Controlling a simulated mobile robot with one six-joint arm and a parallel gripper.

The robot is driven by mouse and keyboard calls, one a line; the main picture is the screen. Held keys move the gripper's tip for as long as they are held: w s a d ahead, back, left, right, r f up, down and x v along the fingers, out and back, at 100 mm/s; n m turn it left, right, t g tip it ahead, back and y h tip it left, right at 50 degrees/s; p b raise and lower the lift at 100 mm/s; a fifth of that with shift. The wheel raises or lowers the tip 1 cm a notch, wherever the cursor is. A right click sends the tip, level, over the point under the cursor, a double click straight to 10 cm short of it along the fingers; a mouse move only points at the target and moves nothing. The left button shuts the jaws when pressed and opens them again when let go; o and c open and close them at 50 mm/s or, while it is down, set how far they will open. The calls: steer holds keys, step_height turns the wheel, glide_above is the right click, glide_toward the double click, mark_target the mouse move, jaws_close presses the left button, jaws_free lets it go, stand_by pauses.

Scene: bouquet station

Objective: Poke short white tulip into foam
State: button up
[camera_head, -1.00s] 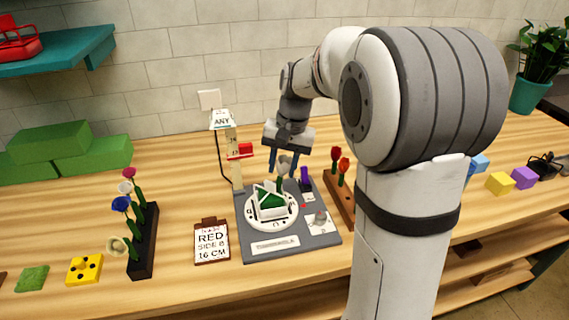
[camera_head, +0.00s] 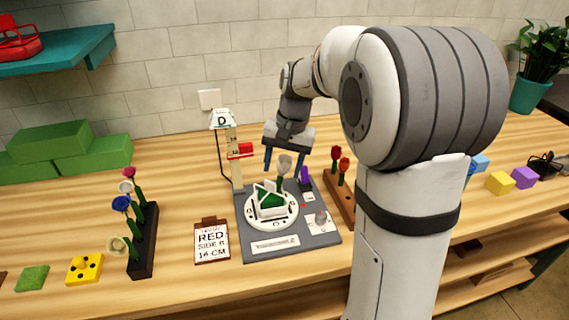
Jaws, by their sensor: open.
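A whitish tulip (camera_head: 284,165) stands upright between the spread fingers of my gripper (camera_head: 286,165). Its green stem goes down to the green foam (camera_head: 270,208) in a white holder on the round white turntable (camera_head: 288,219); the exact entry point is too small to tell. My gripper is open, with one dark blue finger on each side of the flower head. The fingers look apart from it.
A dark rack (camera_head: 145,245) at left holds several flowers. A wooden rack (camera_head: 341,200) with red tulips stands close right of the grey station base (camera_head: 310,238). A signpost (camera_head: 235,160) rises behind left. A clipboard (camera_head: 211,242) reads RED, 16 CM. Bare table lies around the clipboard.

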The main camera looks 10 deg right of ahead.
stand_by(0.4)
steer(key=shift+d+r+p, duration=0.2)
steer(key=shift+r+p, duration=0.7)
steer(key=shift+r, duration=0.2)
steer(key=shift+d+r+p, duration=0.2)
steer(key=shift+r+p, duration=0.65)
steer(key=shift+r, duration=0.2)
steer(key=shift+d+r+p, duration=0.2)
steer(key=shift+r+p, duration=0.7)
steer(key=shift+r, duration=0.2)
steer(key=shift+o, duration=0.2)
steer(key=o, duration=0.5)
steer(key=shift+s, duration=0.2)
steer(key=s+f+n+t+h, duration=0.1)
steer(key=s+n+t+h, duration=0.1)
steer(key=s, duration=1.9)
steer(key=n+t, duration=0.1)
steer(key=n, duration=0.1)
steer(key=shift+n, duration=0.3)
